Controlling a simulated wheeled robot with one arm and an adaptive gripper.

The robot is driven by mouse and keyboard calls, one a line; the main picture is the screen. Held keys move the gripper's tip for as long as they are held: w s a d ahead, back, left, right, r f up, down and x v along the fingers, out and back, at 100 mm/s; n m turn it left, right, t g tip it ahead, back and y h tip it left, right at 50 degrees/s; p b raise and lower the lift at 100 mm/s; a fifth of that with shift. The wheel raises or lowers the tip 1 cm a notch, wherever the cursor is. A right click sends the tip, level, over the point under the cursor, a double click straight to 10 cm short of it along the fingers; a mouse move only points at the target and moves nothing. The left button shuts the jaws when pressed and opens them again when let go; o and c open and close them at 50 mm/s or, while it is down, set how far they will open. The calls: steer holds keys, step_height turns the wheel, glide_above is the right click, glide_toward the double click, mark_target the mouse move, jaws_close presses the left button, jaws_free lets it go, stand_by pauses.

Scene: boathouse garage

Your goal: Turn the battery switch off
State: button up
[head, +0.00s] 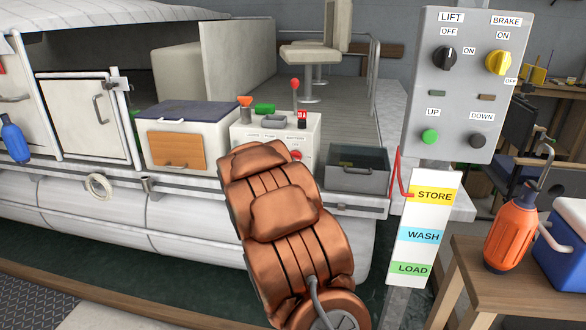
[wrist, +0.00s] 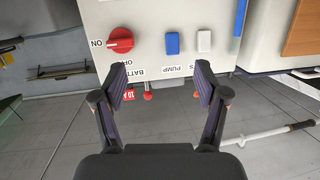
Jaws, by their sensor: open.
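The battery switch (wrist: 120,40) is a round red knob on a white console (wrist: 150,12). The wrist view shows it upside down, with ON at its left and OFF below it. A pale mark on the knob points toward ON. My gripper (wrist: 160,78) is open and empty, its fingers apart below the switches in the wrist view. In the head view the knob (head: 296,155) peeks past my copper arm, which hides my gripper.
A blue switch (wrist: 172,43) and a white switch (wrist: 204,40) sit beside the knob. A red-handled lever (head: 295,85) rises from the console. A grey bin (head: 358,178) stands to its right, a cabinet with an orange panel (head: 176,151) to its left.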

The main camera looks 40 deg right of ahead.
mark_target(294, 159)
steer(key=shift+w+d+f+m+h, duration=0.25)
steer(key=shift+w+d+h, duration=0.3)
steer(key=shift+d, duration=1.65)
steer(key=shift+w+d+f+m+h, duration=0.15)
steer(key=shift+w+d+h, duration=0.35)
steer(key=shift+d, duration=1.65)
steer(key=shift+w+d+f+m+h, duration=0.15)
steer(key=shift+w+d+m+h, duration=0.35)
steer(key=shift+d, duration=1.7)
steer(key=shift+s, duration=0.15)
steer(key=c, duration=1.2)
